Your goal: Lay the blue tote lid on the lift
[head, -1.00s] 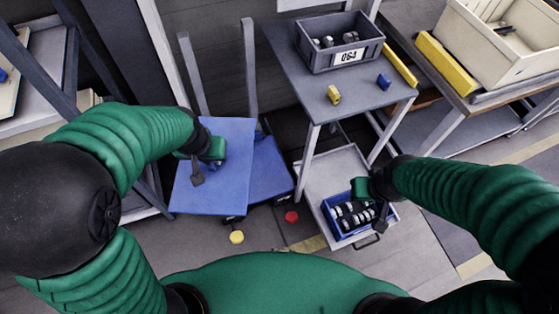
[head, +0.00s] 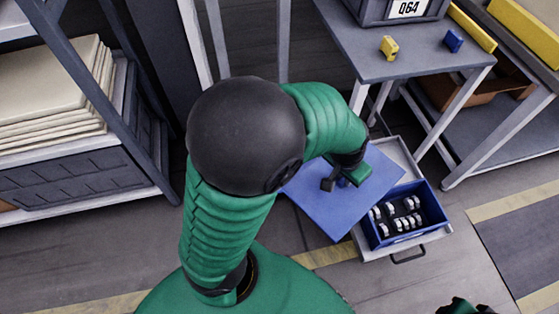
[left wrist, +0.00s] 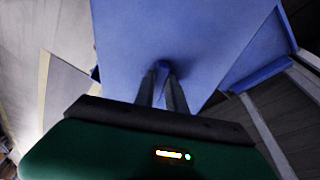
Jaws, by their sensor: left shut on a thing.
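The blue tote lid (head: 325,208) is a flat blue panel, held by my left gripper (head: 342,182) near its middle. The left wrist view shows the lid (left wrist: 205,35) filling much of the picture, with both fingers of my left gripper (left wrist: 164,75) on it. In the head view the lid overlaps the left part of the pulled-out grey tray, beside the blue tote (head: 432,205). Its height above the tray is unclear. My arm hides the lift's platform; two grey uprights (head: 283,40) show behind. A green and black part of my right arm shows at the bottom edge.
The tote holds several white-and-dark parts. Above the tray stands a grey table (head: 350,35) with a grey bin (head: 400,10), a yellow piece (head: 388,46) and a blue piece (head: 453,40). A shelf (head: 150,165) with stacked boards stands left. Floor at lower right is open.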

